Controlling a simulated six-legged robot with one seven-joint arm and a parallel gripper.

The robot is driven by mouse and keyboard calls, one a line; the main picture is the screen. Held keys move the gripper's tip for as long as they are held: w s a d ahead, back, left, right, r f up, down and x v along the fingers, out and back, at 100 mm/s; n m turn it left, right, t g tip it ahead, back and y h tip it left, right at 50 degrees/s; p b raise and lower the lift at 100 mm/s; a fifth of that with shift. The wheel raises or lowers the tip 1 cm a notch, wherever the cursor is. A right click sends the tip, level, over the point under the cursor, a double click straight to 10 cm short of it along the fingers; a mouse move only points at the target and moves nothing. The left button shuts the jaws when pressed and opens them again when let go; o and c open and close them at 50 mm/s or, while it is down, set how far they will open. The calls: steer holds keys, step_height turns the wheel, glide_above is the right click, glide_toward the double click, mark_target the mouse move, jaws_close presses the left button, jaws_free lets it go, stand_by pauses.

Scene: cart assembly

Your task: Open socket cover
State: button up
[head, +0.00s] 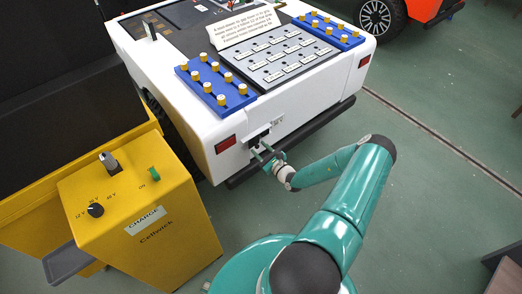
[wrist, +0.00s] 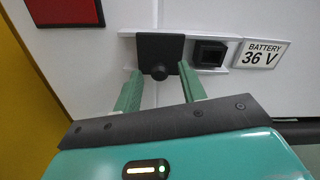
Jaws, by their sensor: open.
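The socket cover (wrist: 160,47) is a flat dark square plate with a round black knob (wrist: 159,71) on the white cart's rear face. A black socket housing (wrist: 209,54) with a dark opening sits just right of it. Whether the plate hides another opening cannot be told. In the wrist view my gripper (wrist: 159,68) is open, one green finger on each side of the knob, with gaps visible. In the head view my gripper (head: 263,153) is at the cart's rear, and the cover is small and partly hidden there.
A "BATTERY 36 V" label (wrist: 263,54) is right of the socket. A red light (wrist: 64,12) is at upper left. The yellow charger (head: 140,222) stands left of my arm. A black bumper (head: 300,140) runs below the cart's rear.

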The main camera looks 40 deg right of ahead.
steer(key=s, duration=1.4)
steer(key=shift+d, duration=0.2)
steer(key=shift+w, duration=0.1)
steer(key=w+a+r+n+g+y, duration=0.2)
steer(key=a+r+n+g+y, duration=0.3)
steer(key=a+r+n+g, duration=0.6)
steer(key=w+a+r+n+g+y, duration=0.2)
steer(key=a+r+n+g+y, duration=0.15)
steer(key=a+r+n, duration=0.85)
steer(key=s+a+r+n+h, duration=0.2)
steer(key=s+r+n+h, duration=0.1)
steer(key=r, duration=0.5)
steer(key=s+a+r+n+t+h, duration=0.1)
steer(key=s+a+r+n+h, duration=0.1)
steer(key=s+r, duration=0.4)
steer(key=s+a+r+n+t+h, duration=0.1)
steer(key=s+a+r+n+h, duration=0.2)
steer(key=r, duration=0.9)
steer(key=shift+s+n+h, duration=0.55)
steer(key=shift+s+n, duration=0.25)
steer(key=shift+s, duration=0.15)
